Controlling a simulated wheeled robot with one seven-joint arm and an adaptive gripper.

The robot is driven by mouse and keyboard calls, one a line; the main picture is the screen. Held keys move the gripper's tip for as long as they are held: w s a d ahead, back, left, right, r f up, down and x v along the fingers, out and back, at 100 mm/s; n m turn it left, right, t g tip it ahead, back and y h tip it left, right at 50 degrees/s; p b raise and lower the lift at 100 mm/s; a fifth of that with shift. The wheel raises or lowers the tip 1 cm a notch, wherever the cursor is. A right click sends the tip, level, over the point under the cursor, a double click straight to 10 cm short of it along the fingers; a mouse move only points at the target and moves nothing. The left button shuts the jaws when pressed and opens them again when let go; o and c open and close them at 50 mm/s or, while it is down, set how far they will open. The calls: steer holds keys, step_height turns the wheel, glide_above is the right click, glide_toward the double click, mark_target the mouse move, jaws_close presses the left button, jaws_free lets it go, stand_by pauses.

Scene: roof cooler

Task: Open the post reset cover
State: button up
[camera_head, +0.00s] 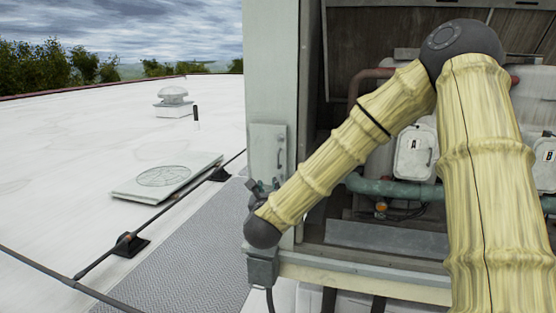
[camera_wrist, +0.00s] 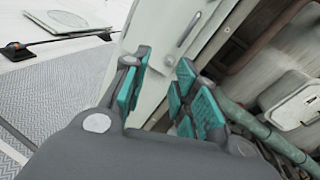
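A flat pale cover (camera_head: 266,150) with a small dark upright handle is on the corner post (camera_head: 272,60); it looks like the post reset cover and appears shut. In the wrist view the cover (camera_wrist: 169,32) is tilted, with its handle (camera_wrist: 188,28) beyond the fingertips. My gripper (camera_head: 262,190) is just below the cover in the head view, partly hidden by my own arm. In the wrist view my gripper (camera_wrist: 163,72) has its teal-padded fingers apart, with nothing seen between them. It appears clear of the handle.
A grey box (camera_head: 262,266) is low on the post. Right of the post, the open cooler bay holds a green pipe (camera_head: 395,190) and white covers marked A (camera_head: 415,153) and B (camera_head: 547,165). A dark rail (camera_head: 165,211) crosses the roof beside the grey walkway (camera_head: 185,270).

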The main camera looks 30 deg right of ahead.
mark_target(278, 159)
step_height(278, 159, up, 5)
steer(key=d+m+h, duration=0.1)
steer(key=d+m, duration=0.2)
steer(key=p+x, duration=0.5)
steer(key=x, duration=0.5)
steer(key=shift+w+a, duration=0.1)
jaws_close()
